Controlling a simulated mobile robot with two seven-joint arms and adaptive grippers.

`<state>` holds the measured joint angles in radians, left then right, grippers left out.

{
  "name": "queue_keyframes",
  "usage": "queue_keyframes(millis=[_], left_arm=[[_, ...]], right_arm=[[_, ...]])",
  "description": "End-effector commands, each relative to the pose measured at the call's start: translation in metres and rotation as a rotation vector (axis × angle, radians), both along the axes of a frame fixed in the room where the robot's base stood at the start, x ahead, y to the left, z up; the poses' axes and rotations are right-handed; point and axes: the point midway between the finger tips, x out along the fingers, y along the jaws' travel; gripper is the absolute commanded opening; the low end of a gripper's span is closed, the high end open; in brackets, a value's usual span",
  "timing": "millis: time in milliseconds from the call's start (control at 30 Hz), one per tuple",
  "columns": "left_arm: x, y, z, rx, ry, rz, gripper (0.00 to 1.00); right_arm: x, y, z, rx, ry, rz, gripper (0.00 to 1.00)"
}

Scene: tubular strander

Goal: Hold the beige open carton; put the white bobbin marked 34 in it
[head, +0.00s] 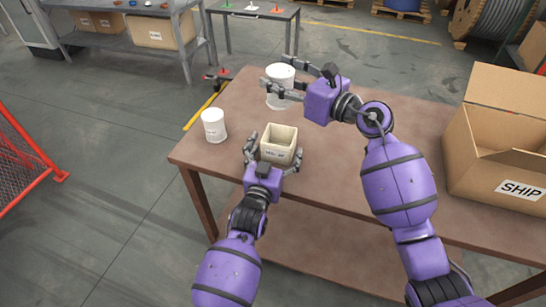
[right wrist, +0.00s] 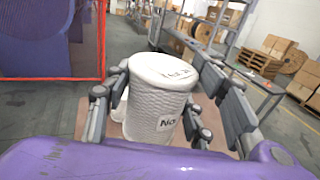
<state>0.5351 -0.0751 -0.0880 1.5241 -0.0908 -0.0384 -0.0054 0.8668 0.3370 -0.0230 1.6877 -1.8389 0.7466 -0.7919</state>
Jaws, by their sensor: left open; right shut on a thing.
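The beige open carton (head: 277,157) stands upright near the table's front edge, with a small label on its front. My left gripper (head: 273,162) has its open fingers on either side of it. My right gripper (head: 275,78) is shut on a white bobbin (head: 280,102) behind the carton. In the right wrist view the held bobbin (right wrist: 156,108) is upright between the fingers, with "No" markings on its top and side; its number is not clearly readable. Another white bobbin (head: 214,126) stands on the table left of the carton; its mark is too small to read.
The brown table (head: 350,165) has free room right of the carton. A big open cardboard box (head: 482,172) marked SHIP stands at its right end. A grey bench (head: 130,40) and a small table (head: 284,12) are behind. A red mesh fence (head: 22,160) stands at left.

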Motion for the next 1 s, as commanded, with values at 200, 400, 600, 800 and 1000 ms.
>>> queue_keyframes(millis=[200,400,600,800,1000], left_arm=[[0.004,-0.001,0.0,0.0,0.0,0.0,0.91],[0.004,-0.001,0.0,0.0,0.0,0.0,0.81],[0.004,-0.001,0.0,0.0,0.0,0.0,0.55],[0.004,-0.001,0.0,0.0,0.0,0.0,0.43],[0.004,-0.001,0.0,0.0,0.0,0.0,0.43]], right_arm=[[0.0,0.0,0.001,0.001,-0.001,0.0,0.22],[0.0,0.0,0.001,0.001,-0.001,0.0,0.22],[0.0,0.0,0.001,0.001,-0.001,0.0,0.22],[0.0,0.0,-0.001,0.001,-0.001,0.0,0.22],[0.0,0.0,-0.011,0.0,0.001,0.0,0.22]])
